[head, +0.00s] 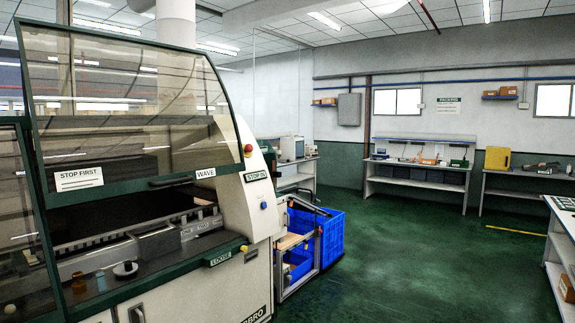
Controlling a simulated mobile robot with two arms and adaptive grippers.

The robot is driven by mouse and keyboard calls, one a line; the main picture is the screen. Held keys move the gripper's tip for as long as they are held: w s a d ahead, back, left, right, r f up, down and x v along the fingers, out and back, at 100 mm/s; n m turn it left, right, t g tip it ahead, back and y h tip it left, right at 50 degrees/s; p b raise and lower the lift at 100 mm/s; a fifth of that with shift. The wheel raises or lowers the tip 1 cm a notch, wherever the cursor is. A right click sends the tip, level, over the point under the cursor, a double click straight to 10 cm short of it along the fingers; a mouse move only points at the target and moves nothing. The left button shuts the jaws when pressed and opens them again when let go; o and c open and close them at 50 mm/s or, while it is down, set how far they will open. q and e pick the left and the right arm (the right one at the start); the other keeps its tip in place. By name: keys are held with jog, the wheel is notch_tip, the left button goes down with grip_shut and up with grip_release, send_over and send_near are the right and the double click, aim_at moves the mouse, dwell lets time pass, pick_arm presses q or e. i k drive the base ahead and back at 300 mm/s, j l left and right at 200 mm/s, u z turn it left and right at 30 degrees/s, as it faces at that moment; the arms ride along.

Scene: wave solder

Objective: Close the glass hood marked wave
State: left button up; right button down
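The glass hood (130,105) marked WAVE is on the large machine at the left of the head view. It has a dark green frame and tinted glass, and it stands raised and tilted. Its WAVE label (205,173) and a black bar handle (171,181) are on its lower edge. A STOP FIRST sign (79,179) is on the lower left of the hood. Below that edge is an open gap showing the dark interior and a metal conveyor rail (150,240). Neither of my grippers is in view.
A green front ledge (165,275) holds a small dark roll (125,269) and an amber jar (78,282). A red button (248,149) is on the machine's side. A cart with blue crates (329,235) stands to its right. Green floor is clear beyond; benches line the back.

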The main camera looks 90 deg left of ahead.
aim_at(74, 187)
jog(key=u, duration=3.45)
